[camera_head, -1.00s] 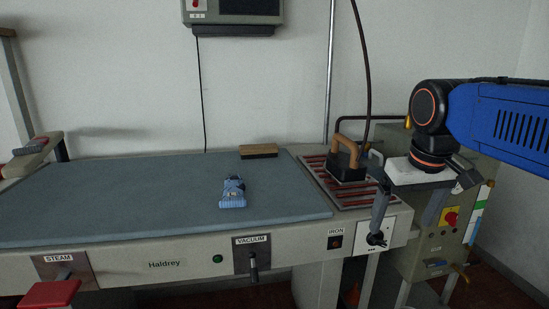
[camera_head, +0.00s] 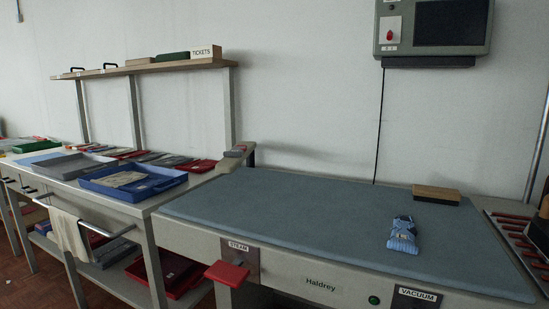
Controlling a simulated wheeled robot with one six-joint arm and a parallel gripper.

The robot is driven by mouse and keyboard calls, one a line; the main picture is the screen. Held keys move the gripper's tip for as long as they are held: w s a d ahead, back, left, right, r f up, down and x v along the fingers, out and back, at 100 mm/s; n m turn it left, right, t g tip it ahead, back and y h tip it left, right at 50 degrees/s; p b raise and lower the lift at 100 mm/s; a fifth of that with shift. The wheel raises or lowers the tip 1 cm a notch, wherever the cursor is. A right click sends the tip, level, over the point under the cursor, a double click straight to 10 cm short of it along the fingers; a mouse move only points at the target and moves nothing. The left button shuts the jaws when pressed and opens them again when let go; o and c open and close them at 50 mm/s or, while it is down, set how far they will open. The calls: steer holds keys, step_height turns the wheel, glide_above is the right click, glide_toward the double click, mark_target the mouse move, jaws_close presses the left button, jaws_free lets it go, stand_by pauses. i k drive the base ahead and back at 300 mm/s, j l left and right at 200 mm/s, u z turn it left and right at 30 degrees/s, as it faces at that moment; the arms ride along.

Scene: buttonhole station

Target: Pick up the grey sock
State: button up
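I cannot clearly pick out a grey sock. Several small flat folded pieces, some grey (camera_head: 172,160) and some red (camera_head: 203,166), lie in a row along the back of the left table; they are too small to tell what they are. A blue patterned folded piece (camera_head: 402,236) lies on the pressing table's blue-grey top (camera_head: 300,215). My gripper is not in view.
The left table holds a blue tray (camera_head: 174,184) with a pale cloth in it and a grey tray (camera_head: 62,166). A white cloth (camera_head: 69,236) hangs from its front rail. A shelf (camera_head: 145,68) stands above. A brown block (camera_head: 436,194) lies on the mostly clear pressing table.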

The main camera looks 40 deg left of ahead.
mark_target(237, 149)
steer(key=u, duration=1.6)
